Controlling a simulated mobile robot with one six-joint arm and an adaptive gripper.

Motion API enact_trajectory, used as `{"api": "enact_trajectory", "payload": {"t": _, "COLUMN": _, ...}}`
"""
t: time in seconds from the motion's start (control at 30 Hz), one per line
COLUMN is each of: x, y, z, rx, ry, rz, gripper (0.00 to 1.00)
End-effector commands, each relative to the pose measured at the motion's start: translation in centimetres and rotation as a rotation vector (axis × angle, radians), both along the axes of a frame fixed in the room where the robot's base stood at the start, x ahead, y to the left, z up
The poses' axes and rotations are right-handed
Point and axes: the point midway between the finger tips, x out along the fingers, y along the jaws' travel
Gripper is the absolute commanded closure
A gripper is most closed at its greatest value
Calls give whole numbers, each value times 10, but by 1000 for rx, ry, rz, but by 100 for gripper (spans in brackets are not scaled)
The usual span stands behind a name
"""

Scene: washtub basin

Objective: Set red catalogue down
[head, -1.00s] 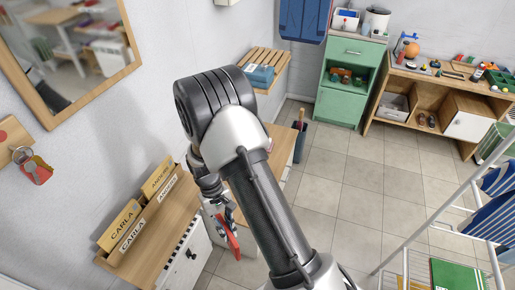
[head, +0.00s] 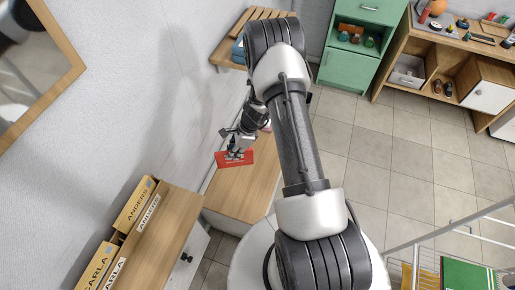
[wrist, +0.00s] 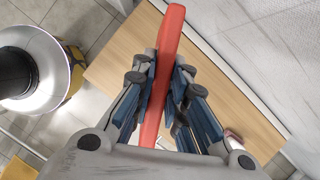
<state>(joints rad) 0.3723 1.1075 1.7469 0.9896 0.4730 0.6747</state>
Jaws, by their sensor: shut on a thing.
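My gripper (head: 238,147) is shut on the red catalogue (head: 234,159), near the wall on the left. In the wrist view the catalogue (wrist: 164,75) stands edge-on between the two blue-padded fingers (wrist: 165,85) and sticks out past them. Below it lies a wooden bench top (head: 243,185), which also fills the middle of the wrist view (wrist: 118,68). The catalogue appears to be held above this top; I cannot tell how large the gap is.
A cabinet (head: 172,235) with labelled wooden boxes (head: 135,205) stands at the front left. A slatted wall shelf (head: 226,53) holds a blue item behind my arm. A drying rack (head: 455,225) stands at the right. The bench top's visible part looks mostly clear.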

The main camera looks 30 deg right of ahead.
Motion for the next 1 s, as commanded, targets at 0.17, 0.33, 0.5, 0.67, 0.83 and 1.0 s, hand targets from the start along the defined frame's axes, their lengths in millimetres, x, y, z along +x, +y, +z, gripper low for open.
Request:
{"api": "enact_trajectory", "payload": {"t": 0.17, "x": 2, "y": -39, "z": -17, "rx": -1, "ry": 2, "rz": -318, "gripper": 100}}
{"api": "enact_trajectory", "payload": {"t": 0.33, "x": 1, "y": -58, "z": -25, "rx": 0, "ry": -1, "rz": -465, "gripper": 100}}
{"api": "enact_trajectory", "payload": {"t": 0.5, "x": 0, "y": -63, "z": -45, "rx": 1, "ry": 0, "rz": -505, "gripper": 100}}
{"api": "enact_trajectory", "payload": {"t": 0.67, "x": 0, "y": -62, "z": -88, "rx": 1, "ry": 1, "rz": -505, "gripper": 100}}
{"api": "enact_trajectory", "payload": {"t": 0.83, "x": 0, "y": -62, "z": -133, "rx": 1, "ry": 0, "rz": -502, "gripper": 100}}
{"api": "enact_trajectory", "payload": {"t": 1.0, "x": 0, "y": -62, "z": -170, "rx": 0, "ry": -2, "rz": -500, "gripper": 100}}
